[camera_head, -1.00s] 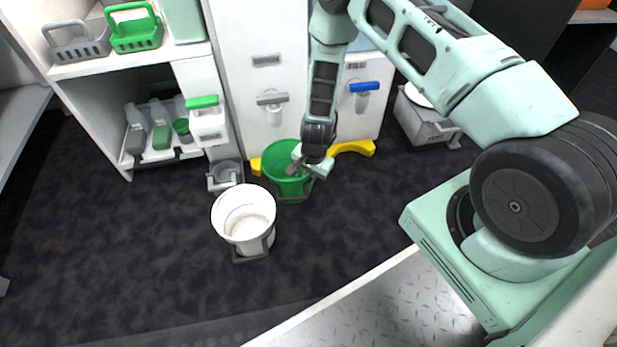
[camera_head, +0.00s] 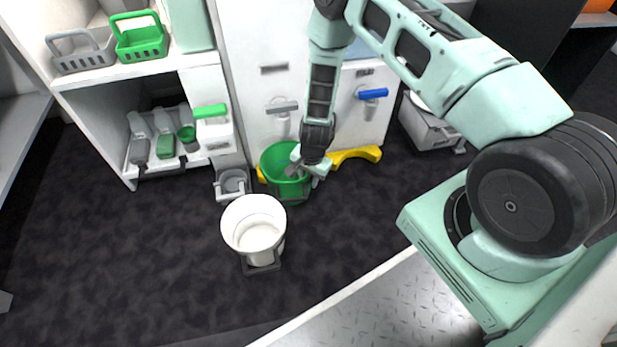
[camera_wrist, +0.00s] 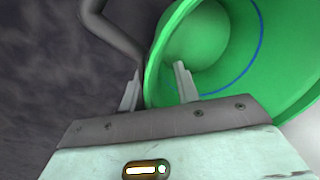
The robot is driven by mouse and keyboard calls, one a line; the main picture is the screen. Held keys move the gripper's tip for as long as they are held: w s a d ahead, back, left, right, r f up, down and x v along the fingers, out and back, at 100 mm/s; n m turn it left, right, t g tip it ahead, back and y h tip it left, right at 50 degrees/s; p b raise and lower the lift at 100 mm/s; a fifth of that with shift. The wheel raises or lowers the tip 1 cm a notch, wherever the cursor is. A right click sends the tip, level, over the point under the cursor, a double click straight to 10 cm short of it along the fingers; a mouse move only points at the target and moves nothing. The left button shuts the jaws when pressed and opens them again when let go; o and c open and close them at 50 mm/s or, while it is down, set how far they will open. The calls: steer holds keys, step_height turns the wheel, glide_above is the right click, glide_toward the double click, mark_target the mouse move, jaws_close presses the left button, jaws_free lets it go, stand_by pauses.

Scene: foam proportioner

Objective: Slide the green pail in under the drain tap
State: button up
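The green pail (camera_head: 283,160) stands upright on the dark floor, in front of the white cabinet and below the grey-levered tap (camera_head: 282,106). A tap with a blue lever (camera_head: 371,94) is to its right, and a green-levered one (camera_head: 210,112) to its left. The tap labels are too blurred to read. My gripper (camera_head: 309,168) is at the pail's right rim. In the wrist view, the open fingers of my gripper (camera_wrist: 157,82) straddle the rim of the pail (camera_wrist: 225,88), one inside and one outside. A gap shows beside the wall. The pail's grey handle (camera_wrist: 118,35) runs down near the outer finger.
A white pail (camera_head: 252,226) stands on the floor, front left of the green pail. A small grey container (camera_head: 232,184) is behind it. A yellow curved base (camera_head: 358,155) lies along the cabinet's foot beside the green pail. A grey box (camera_head: 428,125) stands right. The left floor is clear.

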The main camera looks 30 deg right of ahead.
step_height(320, 180, up, 17)
steer(key=s+p, duration=0.1)
steer(key=p, duration=0.7)
steer(key=shift+s+d+r+p, duration=0.15)
steer(key=shift+s+d+p, duration=0.1)
steer(key=shift+d+p, duration=0.15)
steer(key=s+a+r+n+y+p, duration=0.1)
steer(key=s+a+r+n, duration=0.25)
steer(key=a+r, duration=0.5)
steer(key=s+a+r+n+y+p, duration=0.15)
steer(key=a+r+n, duration=0.4)
steer(key=r, duration=0.65)
steer(key=s+a+r+n+h, duration=0.1)
steer(key=s+r+n, duration=0.4)
steer(key=s+r, duration=0.4)
steer(key=s+a+r+n+h, duration=0.1)
steer(key=s+r+n+h, duration=0.1)
steer(key=s+r+n, duration=0.65)
step_height(320, 180, up, 36)
steer(key=s+m+p, duration=0.2)
steer(key=m+p, duration=0.1)
steer(key=p, duration=3.5)
steer(key=shift+s+g+p, duration=0.25)
steer(key=shift+g+p, duration=0.05)
steer(key=shift+g, duration=0.1)
